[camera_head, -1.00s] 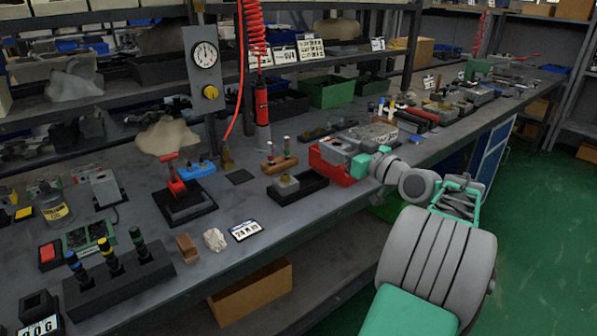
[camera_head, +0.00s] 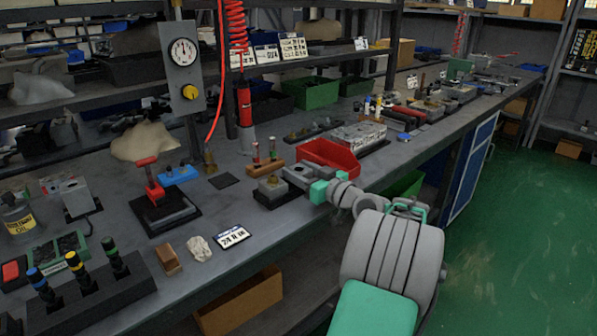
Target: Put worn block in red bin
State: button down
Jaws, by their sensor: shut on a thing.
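The red bin (camera_head: 328,158) stands open on the bench, right of centre. My gripper (camera_head: 300,178) is in front and left of it, near the right end of a black tray (camera_head: 287,199). It is shut on a grey block (camera_head: 297,172). The fingers and most of the held block are hard to make out at this size. I cannot tell whether it touches the tray. Another grey block with a brass-coloured top (camera_head: 272,184) sits in the tray, left of my gripper. I cannot tell by its look which block is worn.
A wooden holder with pins (camera_head: 262,168) stands behind the tray. A large grey block on a plate (camera_head: 358,137) is behind the bin. A label card (camera_head: 232,236) and a pale lump (camera_head: 199,247) lie at the front edge. A green bin (camera_head: 402,186) is below the bench.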

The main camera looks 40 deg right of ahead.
jog(key=c, duration=1.1)
grip_release()
jog(key=shift+f, duration=0.2)
jog(key=o, duration=0.5)
jog(key=shift+r, duration=0.15)
